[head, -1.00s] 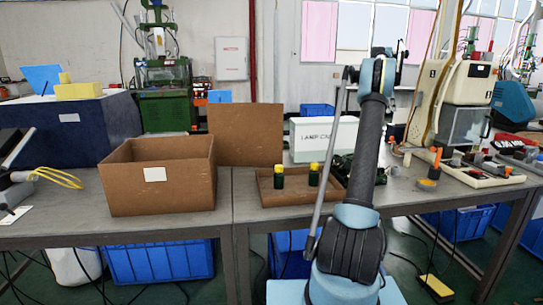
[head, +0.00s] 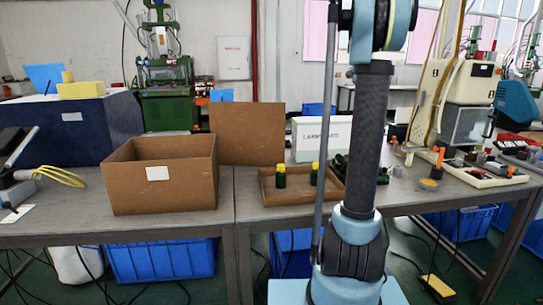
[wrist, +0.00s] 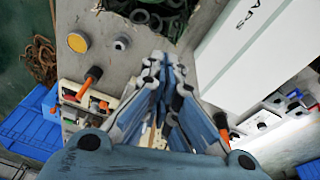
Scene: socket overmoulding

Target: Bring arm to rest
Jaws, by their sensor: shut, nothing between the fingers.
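My gripper (wrist: 167,65) shows in the wrist view as blue-grey fingers drawn together at the middle of the picture. It is shut with nothing held, and grey bench top lies below and beyond it. In the head view my arm stands upright right of centre and runs out of the top of the picture. The gripper itself is not in the head view. The arm hides part of the bench and the white box (head: 316,145) behind it.
A cardboard box (head: 185,188) and a tray (head: 290,198) with green, yellow-capped bottles (head: 280,176) stand on the bench (head: 230,216). A fixture board (head: 465,176) and a cream machine (head: 468,85) are at the right. Blue crates (head: 160,262) sit underneath.

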